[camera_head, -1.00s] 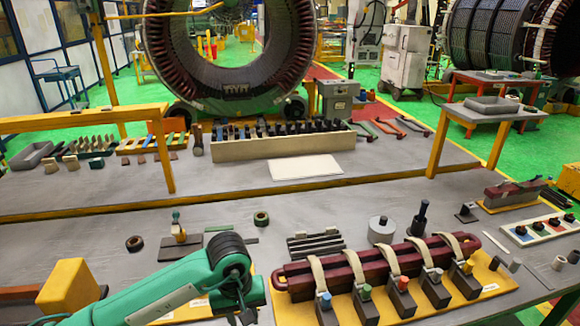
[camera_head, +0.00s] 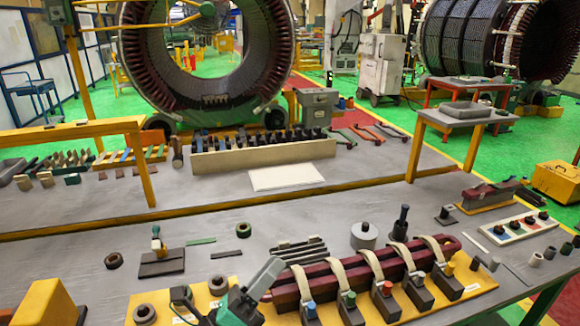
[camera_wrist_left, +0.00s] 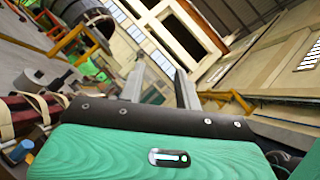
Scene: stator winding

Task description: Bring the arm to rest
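My left gripper (camera_head: 245,290) shows low in the middle of the head view, with a grey finger and a dark and green body. It appears in front of the left end of the dark red strapped coil (camera_head: 340,275); I cannot tell whether it touches it. In the left wrist view, the two grey fingers of my left gripper (camera_wrist_left: 159,72) stand apart with nothing between them, so it is open. They point away from the bench towards the hall's walls and roof. The coil also shows at the left edge of the wrist view (camera_wrist_left: 25,117). My right gripper is in neither view.
The coil lies on a yellow board (camera_head: 470,285) with several small dark blocks. A grey cylinder (camera_head: 364,237), a small stand (camera_head: 161,262) and a dark ring (camera_head: 113,260) stand on the bench. A long bin (camera_head: 262,155) is farther back. Bare bench lies around the ring.

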